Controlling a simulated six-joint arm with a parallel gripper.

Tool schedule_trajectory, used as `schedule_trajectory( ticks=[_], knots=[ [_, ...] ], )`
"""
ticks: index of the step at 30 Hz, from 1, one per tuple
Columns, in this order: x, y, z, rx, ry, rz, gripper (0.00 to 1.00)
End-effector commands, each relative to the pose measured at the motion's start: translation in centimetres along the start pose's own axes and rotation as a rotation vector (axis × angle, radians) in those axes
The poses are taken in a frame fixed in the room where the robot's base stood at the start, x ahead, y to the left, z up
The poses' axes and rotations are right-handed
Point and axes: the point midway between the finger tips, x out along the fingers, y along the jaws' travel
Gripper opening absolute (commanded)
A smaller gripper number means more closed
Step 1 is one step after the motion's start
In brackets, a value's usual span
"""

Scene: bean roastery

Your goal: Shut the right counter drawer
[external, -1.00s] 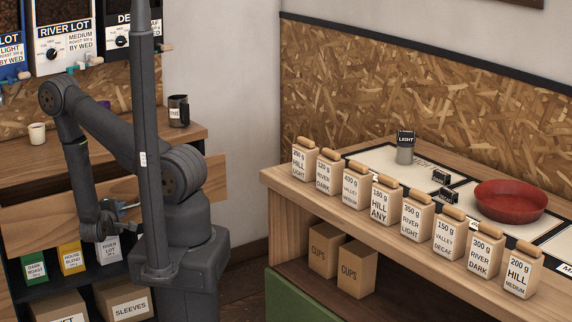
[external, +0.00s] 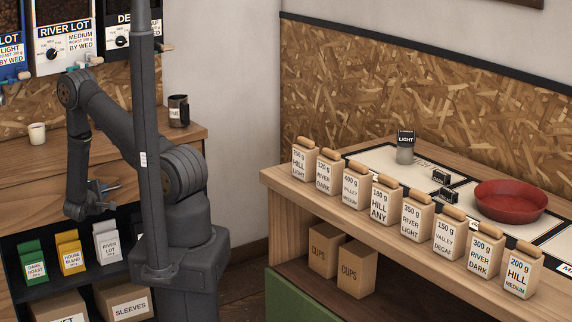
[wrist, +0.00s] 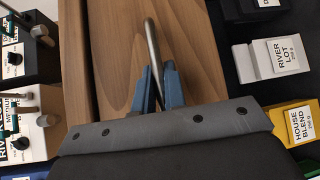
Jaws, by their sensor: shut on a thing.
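The right counter drawer has a wooden front (external: 28,205) below the countertop at the left of the external view. Its front (wrist: 200,60) fills the middle of the wrist view, with a metal bar handle (wrist: 152,50) on it. The front looks close to the counter edge; I cannot tell whether a small gap is left. My gripper (external: 112,186) is at the drawer front in the external view. In the wrist view my gripper's (wrist: 158,78) blue fingers are shut on the bar handle. The handle's near end is hidden by the fingers.
Below the drawer, a shelf holds a green Dark Roast bag (external: 33,263), a yellow House Blend bag (external: 70,253) and a white River Lot bag (external: 107,243). A cup (external: 37,134) and a dark mug (external: 178,111) stand on the countertop (external: 110,138).

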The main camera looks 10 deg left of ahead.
Motion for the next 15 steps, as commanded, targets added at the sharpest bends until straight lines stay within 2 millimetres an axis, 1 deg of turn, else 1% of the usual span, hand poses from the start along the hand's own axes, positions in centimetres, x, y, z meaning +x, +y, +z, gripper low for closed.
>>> schedule_trajectory(
  ticks=[1,9,10,13,15],
  knots=[
    [0.20,0.24,-0.33,0.005,0.004,0.003,0.00],
    [0.29,0.34,-0.49,0.008,0.007,0.004,0.00],
    [0.30,0.35,-0.50,0.008,0.007,0.005,0.13],
    [0.30,0.37,-0.49,0.009,0.007,0.005,0.32],
    [0.30,0.41,-0.47,0.009,0.006,0.006,0.32]
  ],
)
